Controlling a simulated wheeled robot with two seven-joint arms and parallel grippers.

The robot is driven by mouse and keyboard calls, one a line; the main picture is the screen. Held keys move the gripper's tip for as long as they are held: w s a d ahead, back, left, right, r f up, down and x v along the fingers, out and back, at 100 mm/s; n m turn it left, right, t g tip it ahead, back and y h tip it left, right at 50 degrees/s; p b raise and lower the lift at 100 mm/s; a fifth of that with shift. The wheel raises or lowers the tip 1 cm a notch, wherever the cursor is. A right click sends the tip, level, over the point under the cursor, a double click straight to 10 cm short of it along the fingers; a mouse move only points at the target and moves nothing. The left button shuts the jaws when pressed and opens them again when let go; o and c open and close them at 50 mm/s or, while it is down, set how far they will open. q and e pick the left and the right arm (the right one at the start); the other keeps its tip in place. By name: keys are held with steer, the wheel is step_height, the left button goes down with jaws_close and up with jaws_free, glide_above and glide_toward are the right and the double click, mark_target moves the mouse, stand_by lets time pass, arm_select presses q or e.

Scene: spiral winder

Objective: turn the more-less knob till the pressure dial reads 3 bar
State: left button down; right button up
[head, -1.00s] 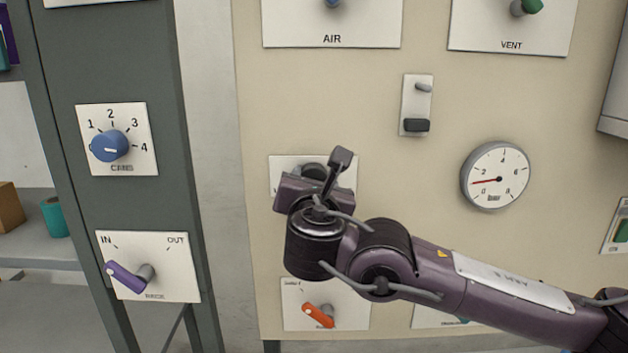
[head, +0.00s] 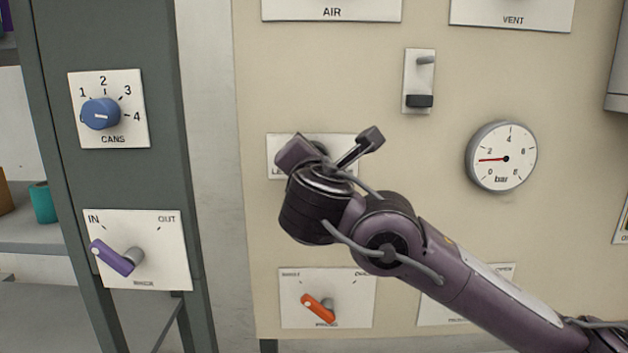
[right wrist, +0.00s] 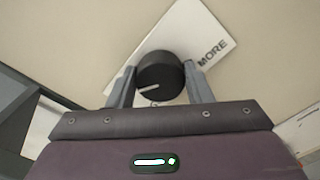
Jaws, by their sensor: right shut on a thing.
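The more-less knob (right wrist: 158,72) is black and round with a white pointer line, on a white plate (right wrist: 215,35) marked MORE. My right gripper (right wrist: 160,80) is shut on it, one finger on each side. In the head view my right gripper (head: 322,158) covers most of the knob and its plate (head: 283,143). The pressure dial (head: 515,145) is a round white gauge marked bar, right of the gripper. Its red needle points left, between 0 and 2, a little above 1. My left gripper is not in view.
A switch plate (head: 419,70) is above and right of my gripper. An orange-handled lever (head: 317,307) sits below it. On the grey post to the left are a blue CANS knob (head: 99,114) and a purple IN/OUT lever (head: 112,258).

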steer(key=shift+f+m+b, duration=0.2)
steer(key=shift+m+b, duration=2.8)
steer(key=shift+m, duration=0.2)
steer(key=shift+d, duration=0.1)
steer(key=o, duration=1)
steer(key=s+b, duration=0.2)
steer(key=s, duration=0.5)
steer(key=shift+s, duration=0.4)
